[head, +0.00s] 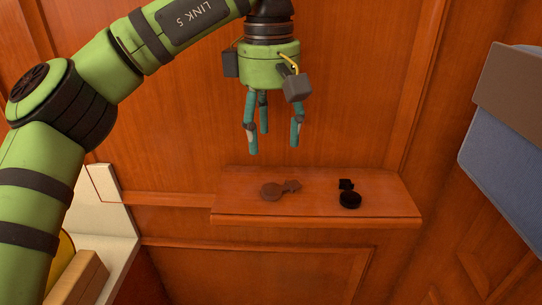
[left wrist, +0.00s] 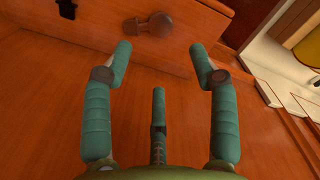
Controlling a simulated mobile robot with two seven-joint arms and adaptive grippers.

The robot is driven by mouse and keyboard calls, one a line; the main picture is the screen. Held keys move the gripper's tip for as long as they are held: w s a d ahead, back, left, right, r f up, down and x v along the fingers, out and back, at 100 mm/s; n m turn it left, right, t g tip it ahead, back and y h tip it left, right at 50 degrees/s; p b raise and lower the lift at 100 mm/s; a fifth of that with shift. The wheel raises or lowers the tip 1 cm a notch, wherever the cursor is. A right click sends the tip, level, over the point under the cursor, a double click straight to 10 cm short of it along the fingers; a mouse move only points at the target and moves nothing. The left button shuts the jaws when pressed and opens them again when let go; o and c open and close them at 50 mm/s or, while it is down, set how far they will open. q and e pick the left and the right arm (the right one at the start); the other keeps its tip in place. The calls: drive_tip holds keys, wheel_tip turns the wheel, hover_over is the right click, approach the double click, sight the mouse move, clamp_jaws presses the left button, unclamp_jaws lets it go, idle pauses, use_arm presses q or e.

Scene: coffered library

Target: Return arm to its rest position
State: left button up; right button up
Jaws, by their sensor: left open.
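My left arm (head: 130,65) is green with dark bands and reaches in from the left of the head view. Its gripper (head: 272,140) points down with teal fingers spread apart and nothing between them. In the left wrist view the open fingers of the gripper (left wrist: 160,60) frame bare wood panel, with the ledge (left wrist: 215,35) beyond the tips. My right gripper is not in view.
On the ledge lie a brown round-ended object (head: 271,191) and a black round object (head: 350,200) with a small block-like part. A blue and brown upholstered piece (head: 510,125) stands at right. A pale surround (head: 110,225) and wooden block (head: 80,280) are at lower left.

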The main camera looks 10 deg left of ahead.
use_arm(q)
drive_tip(key=shift+r, duration=1)
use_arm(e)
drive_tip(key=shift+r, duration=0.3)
